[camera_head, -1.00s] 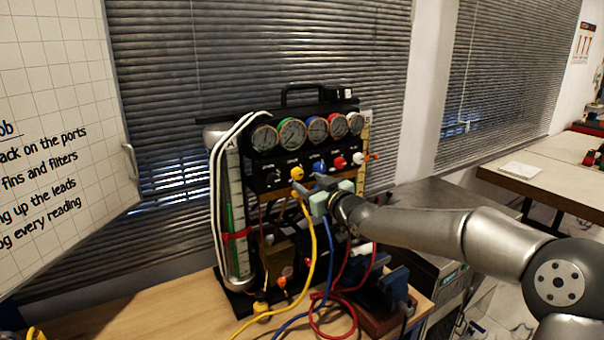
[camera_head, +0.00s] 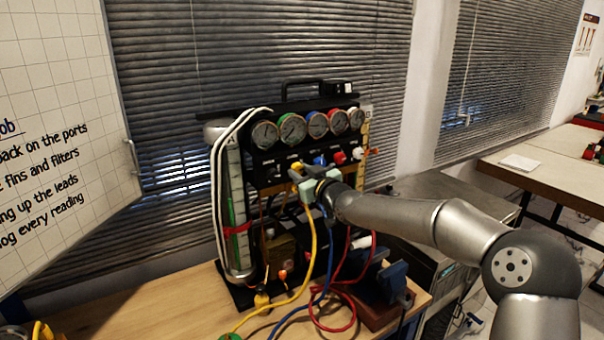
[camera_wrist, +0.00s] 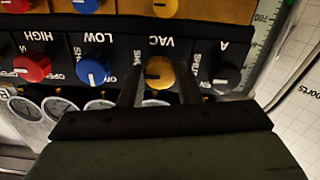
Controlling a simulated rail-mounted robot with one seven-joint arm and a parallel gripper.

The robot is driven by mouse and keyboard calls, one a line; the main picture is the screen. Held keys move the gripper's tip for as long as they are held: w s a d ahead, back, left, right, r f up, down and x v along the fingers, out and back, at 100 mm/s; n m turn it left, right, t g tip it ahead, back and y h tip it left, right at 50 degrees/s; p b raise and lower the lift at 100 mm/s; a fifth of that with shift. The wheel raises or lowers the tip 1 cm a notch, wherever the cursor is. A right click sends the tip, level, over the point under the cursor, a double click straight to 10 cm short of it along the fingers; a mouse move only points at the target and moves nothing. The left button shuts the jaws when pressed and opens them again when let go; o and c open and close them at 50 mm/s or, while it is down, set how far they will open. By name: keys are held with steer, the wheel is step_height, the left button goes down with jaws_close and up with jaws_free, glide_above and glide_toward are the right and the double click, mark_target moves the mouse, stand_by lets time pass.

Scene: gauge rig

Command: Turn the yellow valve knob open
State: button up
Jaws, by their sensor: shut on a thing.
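The yellow valve knob (camera_wrist: 160,72) is on the black panel below the VAC label in the wrist view. The lettering beside the knob is partly hidden by the fingers.
A blue knob (camera_wrist: 93,69), a red knob (camera_wrist: 32,67) and a black knob (camera_wrist: 226,77) stand in the same row. Gauges (camera_head: 317,124) sit above the knobs. Yellow, blue and red hoses hang below my gripper.

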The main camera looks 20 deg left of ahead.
steer(key=shift+f, duration=0.1)
steer(key=n+b, duration=0.3)
steer(key=b, duration=0.1)
steer(key=shift+f+n, duration=0.1)
steer(key=shift+n, duration=0.2)
steer(key=n+b, duration=0.3)
steer(key=n, duration=0.2)
steer(key=n+b, duration=0.3)
steer(key=n, duration=0.2)
steer(key=shift+n, duration=0.4)
steer(key=shift+r+n+b, duration=0.2)
steer(key=shift+n+b, duration=0.55)
steer(key=shift+n, duration=1.05)
steer(key=o, duration=1)
steer(key=shift+c, duration=0.2)
